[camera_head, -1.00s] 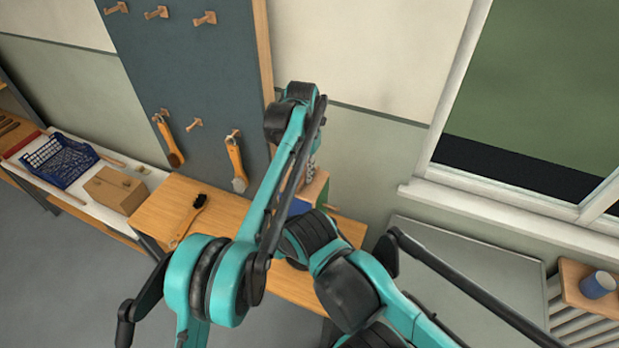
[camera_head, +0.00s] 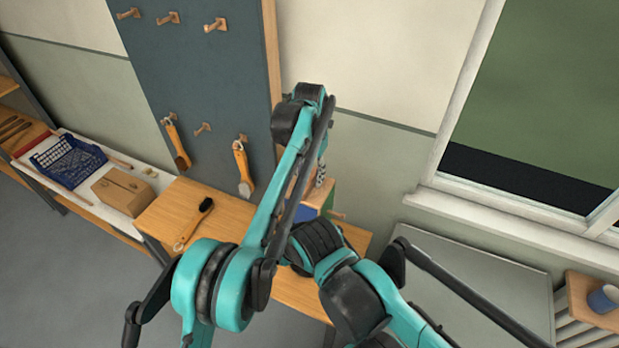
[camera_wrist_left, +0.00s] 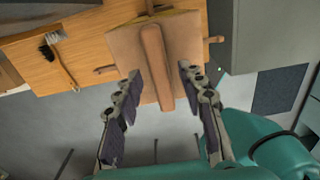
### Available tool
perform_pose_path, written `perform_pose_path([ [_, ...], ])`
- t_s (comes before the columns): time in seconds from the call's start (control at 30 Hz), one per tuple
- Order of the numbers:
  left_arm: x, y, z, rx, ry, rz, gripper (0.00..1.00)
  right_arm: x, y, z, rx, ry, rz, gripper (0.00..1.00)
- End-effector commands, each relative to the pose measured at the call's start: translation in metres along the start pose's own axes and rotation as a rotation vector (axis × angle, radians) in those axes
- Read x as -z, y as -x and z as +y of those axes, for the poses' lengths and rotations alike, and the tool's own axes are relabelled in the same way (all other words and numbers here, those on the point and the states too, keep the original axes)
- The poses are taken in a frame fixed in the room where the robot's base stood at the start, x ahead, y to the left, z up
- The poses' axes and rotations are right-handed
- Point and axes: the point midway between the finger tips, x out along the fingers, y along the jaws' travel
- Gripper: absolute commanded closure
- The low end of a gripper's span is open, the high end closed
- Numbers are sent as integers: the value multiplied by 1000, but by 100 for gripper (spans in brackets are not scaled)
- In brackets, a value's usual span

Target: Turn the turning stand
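The turning stand (camera_head: 319,198) is partly hidden behind my left arm on the wooden bench in the head view. It shows a wooden side, a blue face and a short peg. In the left wrist view it is a tan block (camera_wrist_left: 127,47) with a long wooden bar across its middle (camera_wrist_left: 155,60) and pegs at its sides. My left gripper (camera_wrist_left: 159,74) is open there, one finger on each side of the bar, with visible gaps; I see no contact. In the head view its fingers are mostly hidden. My right gripper is not in view.
A dark brush (camera_head: 194,224) lies on the bench (camera_head: 160,217) left of the stand. A cardboard box (camera_head: 122,190) and a blue crate (camera_head: 68,160) stand farther left. Brushes hang on the wall board. A grey panel (camera_head: 480,285) and a window are at right.

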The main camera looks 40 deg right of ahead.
Motion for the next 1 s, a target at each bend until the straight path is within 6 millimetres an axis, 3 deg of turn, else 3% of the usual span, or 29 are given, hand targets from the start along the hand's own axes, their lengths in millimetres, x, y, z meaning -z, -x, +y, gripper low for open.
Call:
perform_pose_path([
  [0.2, 0, 40, 0, 0, 0, 0, 60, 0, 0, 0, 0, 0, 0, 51],
  [0.4, -1, 58, 0, 0, 0, 0, 60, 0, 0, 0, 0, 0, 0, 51],
  [1.0, 0, 62, 0, 0, -1, -1, 60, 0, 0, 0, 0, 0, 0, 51],
])
